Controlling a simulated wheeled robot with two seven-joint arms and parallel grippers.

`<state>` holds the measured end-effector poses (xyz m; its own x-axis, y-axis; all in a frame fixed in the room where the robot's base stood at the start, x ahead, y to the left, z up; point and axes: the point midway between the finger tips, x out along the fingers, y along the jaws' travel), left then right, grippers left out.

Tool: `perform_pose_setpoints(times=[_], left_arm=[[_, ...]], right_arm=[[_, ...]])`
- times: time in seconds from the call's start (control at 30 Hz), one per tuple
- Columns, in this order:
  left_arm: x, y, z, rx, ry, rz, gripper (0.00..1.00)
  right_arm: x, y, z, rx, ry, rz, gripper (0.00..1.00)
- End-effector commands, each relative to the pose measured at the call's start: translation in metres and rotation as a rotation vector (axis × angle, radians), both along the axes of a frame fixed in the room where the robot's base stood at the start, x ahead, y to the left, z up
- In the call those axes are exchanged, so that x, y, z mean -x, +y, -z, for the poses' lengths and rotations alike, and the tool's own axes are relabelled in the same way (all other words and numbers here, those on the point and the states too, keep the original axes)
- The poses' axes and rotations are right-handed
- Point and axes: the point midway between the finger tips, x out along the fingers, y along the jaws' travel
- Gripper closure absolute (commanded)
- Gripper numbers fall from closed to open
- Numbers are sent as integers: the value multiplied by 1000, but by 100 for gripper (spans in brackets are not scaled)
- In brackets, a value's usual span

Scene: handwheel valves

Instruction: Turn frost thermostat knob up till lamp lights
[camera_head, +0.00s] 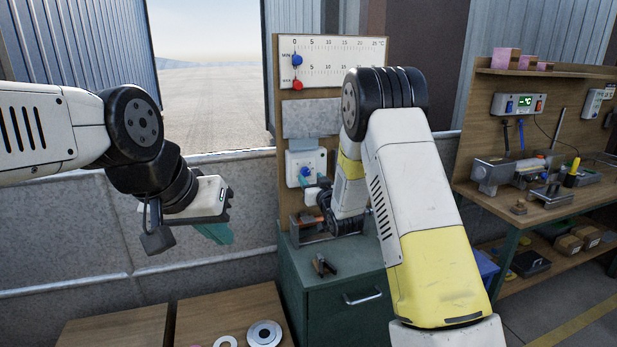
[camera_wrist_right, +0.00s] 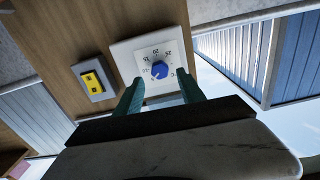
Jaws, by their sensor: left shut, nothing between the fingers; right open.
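The thermostat is a white square plate (camera_head: 293,160) on a wooden board, with a blue knob (camera_head: 305,171) in its middle. In the right wrist view the blue knob (camera_wrist_right: 159,70) sits in a printed dial with numbers around it. My right gripper (camera_wrist_right: 161,92) is open, its teal fingers either side of the plate's lower part in that view. The knob shows between and beyond the fingertips; I cannot see contact. My left gripper (camera_head: 218,234) is shut and empty, away to the left of the board. I cannot make out a lit lamp.
A scale board (camera_head: 335,50) with blue and red markers is above the thermostat. A yellow switch (camera_wrist_right: 94,81) in a grey box is beside it. Pliers (camera_head: 323,265) lie on the green cabinet (camera_head: 340,302) below. A cluttered workbench (camera_head: 530,195) stands at right.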

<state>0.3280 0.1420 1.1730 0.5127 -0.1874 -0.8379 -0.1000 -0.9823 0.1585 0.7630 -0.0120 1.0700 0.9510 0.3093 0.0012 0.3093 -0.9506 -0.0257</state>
Motion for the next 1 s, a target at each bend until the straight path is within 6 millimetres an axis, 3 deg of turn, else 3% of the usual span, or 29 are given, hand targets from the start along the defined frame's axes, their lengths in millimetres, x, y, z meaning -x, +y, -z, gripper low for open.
perform_pose_setpoints(times=[0.3, 0.73, 0.97, 1.0], left_arm=[[0, 0, 0, 0, 0, 0, 100], [0, 0, 0, 0, 0, 0, 100], [0, 0, 0, 0, 0, 0, 100], [0, 0, 0, 0, 0, 0, 100]], right_arm=[[-36, 12, 0, 1, 0, -1, 54], [-37, 12, 0, 0, 1, 0, 54], [-36, 12, 0, 0, 1, 0, 97], [-37, 12, 0, 0, 1, 0, 99]])
